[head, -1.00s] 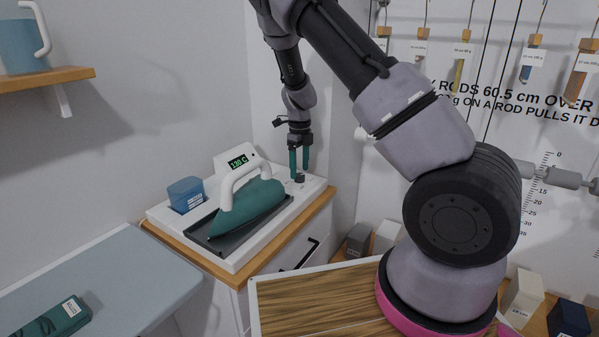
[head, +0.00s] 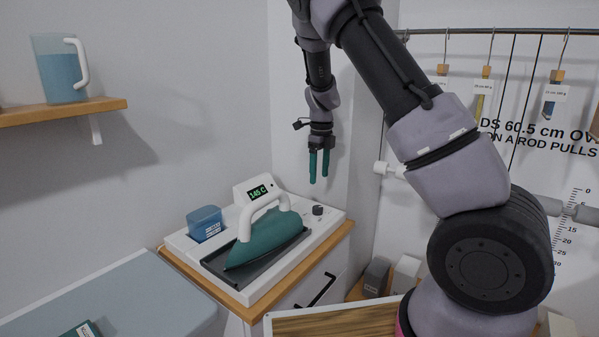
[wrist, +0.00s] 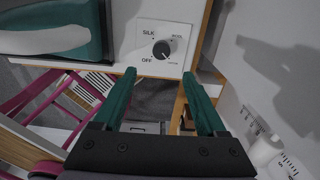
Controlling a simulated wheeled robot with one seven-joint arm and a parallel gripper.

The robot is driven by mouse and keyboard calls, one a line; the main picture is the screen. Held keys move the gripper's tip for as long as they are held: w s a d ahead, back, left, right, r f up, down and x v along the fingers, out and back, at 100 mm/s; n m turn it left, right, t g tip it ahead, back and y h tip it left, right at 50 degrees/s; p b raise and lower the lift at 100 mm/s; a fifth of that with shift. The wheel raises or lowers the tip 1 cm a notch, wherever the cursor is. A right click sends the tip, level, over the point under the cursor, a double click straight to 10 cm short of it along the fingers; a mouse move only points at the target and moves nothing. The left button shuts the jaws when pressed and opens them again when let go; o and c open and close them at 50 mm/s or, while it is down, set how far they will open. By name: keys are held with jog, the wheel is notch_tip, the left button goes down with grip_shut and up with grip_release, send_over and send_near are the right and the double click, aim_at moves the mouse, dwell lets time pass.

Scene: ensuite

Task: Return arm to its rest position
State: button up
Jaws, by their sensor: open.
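My gripper (head: 319,166) hangs with its two teal fingers pointing down, apart and empty, above the right end of the iron station (head: 282,274). In the wrist view my gripper (wrist: 162,88) is open, with a dial (wrist: 162,48) beyond the fingertips and not touched. The dial plate reads SILK and OFF, with other marks too small to read. The dial also shows in the head view (head: 318,210) below the fingers. The teal iron (head: 268,240) with a white handle sits on its dark rest. The display (head: 259,192) reads 145 C.
A blue tank (head: 204,222) stands left of the iron. A shelf (head: 60,112) holds a jug (head: 62,68) of blue liquid at upper left. A grey-blue board (head: 120,295) lies at lower left. Rods and weights hang at right before a wall scale. A wood-grain panel (head: 335,322) is in front.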

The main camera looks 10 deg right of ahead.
jog(key=s+d+r+n+t+y, duration=0.35)
jog(key=s+r+n, duration=1)
jog(key=r, duration=0.65)
jog(key=s+d+r+n+t+h, duration=0.1)
jog(key=s+n, duration=0.3)
jog(key=s, duration=0.4)
jog(key=s+d+r+n+t, duration=0.1)
jog(key=s+r+n+t, duration=0.1)
jog(key=s+r+n, duration=0.2)
jog(key=s+n, duration=0.1)
jog(key=s, duration=0.2)
jog(key=shift+s+d+t+h, duration=0.25)
jog(key=shift+s+t+h, duration=0.1)
jog(key=shift+r, duration=0.1)
